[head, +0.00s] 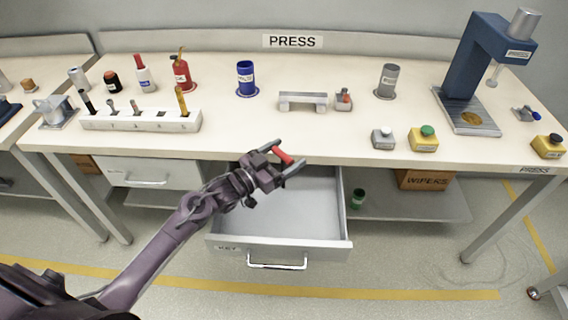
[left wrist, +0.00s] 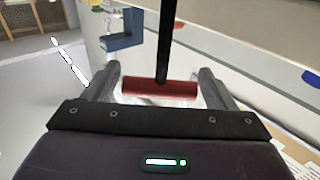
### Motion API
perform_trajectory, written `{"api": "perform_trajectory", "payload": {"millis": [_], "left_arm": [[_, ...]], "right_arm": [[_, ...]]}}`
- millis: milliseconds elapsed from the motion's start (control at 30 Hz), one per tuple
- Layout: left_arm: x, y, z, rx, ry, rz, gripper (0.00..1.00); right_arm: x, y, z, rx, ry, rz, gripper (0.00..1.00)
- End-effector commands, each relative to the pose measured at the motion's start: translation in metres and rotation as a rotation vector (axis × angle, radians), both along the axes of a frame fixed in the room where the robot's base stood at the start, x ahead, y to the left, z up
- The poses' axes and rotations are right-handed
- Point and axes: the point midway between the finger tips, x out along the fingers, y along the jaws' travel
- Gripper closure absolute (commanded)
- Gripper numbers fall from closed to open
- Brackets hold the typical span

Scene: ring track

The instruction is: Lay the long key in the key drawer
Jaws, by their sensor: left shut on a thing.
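The long key (head: 283,156) shows a red crossbar handle between my left gripper's fingers. In the left wrist view its red handle (left wrist: 160,89) spans the jaws and a thin black shaft runs away from it. My left gripper (head: 290,154) is shut on this handle, at the table's front edge and above the back part of the drawer. The shaft is hard to make out in the head view. The key drawer (head: 300,246), a light grey drawer with a label on its front, is pulled open under the table and looks empty. My right gripper is out of view.
The white table (head: 330,145) overhangs the drawer's back. On it stand a white rack (head: 140,120), a blue cup (head: 245,78), a grey bridge-shaped block (head: 303,101) and a blue press (head: 472,70). A WIPERS box (head: 424,180) and a green cup (head: 357,198) sit on the lower shelf.

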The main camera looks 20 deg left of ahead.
Motion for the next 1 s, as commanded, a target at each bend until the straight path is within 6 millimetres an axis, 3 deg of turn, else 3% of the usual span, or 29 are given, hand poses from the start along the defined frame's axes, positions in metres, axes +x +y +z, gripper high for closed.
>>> {"api": "perform_trajectory", "payload": {"millis": [200, 633, 667, 700, 800, 1000], "left_arm": [[0.0, 0.0, -0.029, 0.0, 0.001, 0.0, 0.45], [0.0, 0.0, -0.036, 0.0, 0.001, 0.0, 0.45], [0.0, 0.0, -0.035, 0.0, 0.001, 0.0, 0.17], [0.0, 0.0, -0.035, 0.0, 0.002, 0.0, 0.12], [0.0, 0.0, -0.035, 0.0, 0.002, 0.0, 0.0], [0.0, 0.001, -0.034, 0.0, 0.001, 0.002, 0.0]], "right_arm": [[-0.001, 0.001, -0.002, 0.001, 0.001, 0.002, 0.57], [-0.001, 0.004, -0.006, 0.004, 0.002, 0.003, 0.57], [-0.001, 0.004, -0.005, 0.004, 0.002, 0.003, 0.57], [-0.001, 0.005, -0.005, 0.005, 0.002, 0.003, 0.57], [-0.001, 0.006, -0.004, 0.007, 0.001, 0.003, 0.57], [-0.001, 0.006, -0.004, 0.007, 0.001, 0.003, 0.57]]}}
